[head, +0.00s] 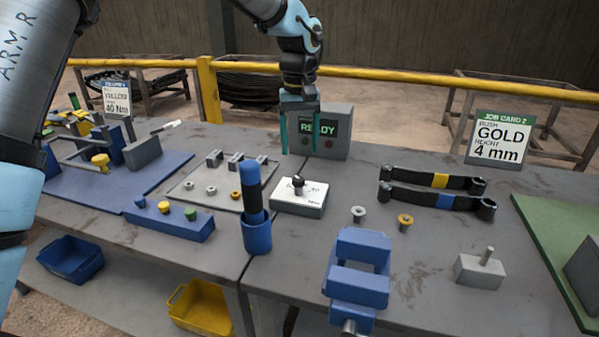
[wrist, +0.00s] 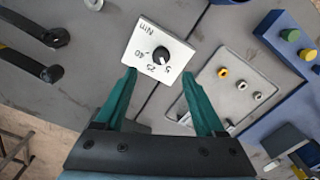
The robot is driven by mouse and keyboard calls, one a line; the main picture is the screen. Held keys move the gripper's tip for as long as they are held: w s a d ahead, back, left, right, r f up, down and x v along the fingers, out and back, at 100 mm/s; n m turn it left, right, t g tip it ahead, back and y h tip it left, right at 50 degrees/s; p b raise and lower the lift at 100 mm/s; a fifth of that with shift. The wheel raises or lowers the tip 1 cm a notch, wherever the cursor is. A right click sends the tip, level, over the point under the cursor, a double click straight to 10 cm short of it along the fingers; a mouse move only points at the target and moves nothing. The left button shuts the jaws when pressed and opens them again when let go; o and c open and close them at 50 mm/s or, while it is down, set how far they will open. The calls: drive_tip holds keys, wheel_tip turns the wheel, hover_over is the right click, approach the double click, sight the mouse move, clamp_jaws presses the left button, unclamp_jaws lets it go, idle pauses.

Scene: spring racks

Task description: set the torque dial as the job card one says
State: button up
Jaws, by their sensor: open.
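The torque dial is a white block with a black round knob on top (head: 299,184), standing on the grey bench. In the wrist view the dial (wrist: 143,40) shows the marks 5, 25, 40 and Nm. A light mark on the knob seems to face the 5 side, but it is small. Job card one (head: 117,99) stands at the back left; it is small and slanted, and its lower line reads 40 Nm. My gripper (head: 300,150) is open and empty, above and behind the dial. Its teal fingertips (wrist: 159,74) lie apart on the knob's near side in the wrist view.
A grey box reading READY (head: 340,120) stands behind my gripper. A blue cup (head: 257,236) with a blue-and-black tool stands left of the dial. A tray with fittings (head: 190,170) lies further left. Two dark leaf springs (head: 435,190) and a blue vise (head: 358,270) are right.

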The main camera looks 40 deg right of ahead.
sight(299, 179)
wheel_tip(299, 179, down, 9)
drive_tip(key=shift+a+r+p, duration=0.1)
drive_tip(key=shift+r+p, duration=0.05)
drive_tip(key=shift+p, duration=0.9)
drive_tip(key=shift+c, duration=0.3)
clamp_jaws()
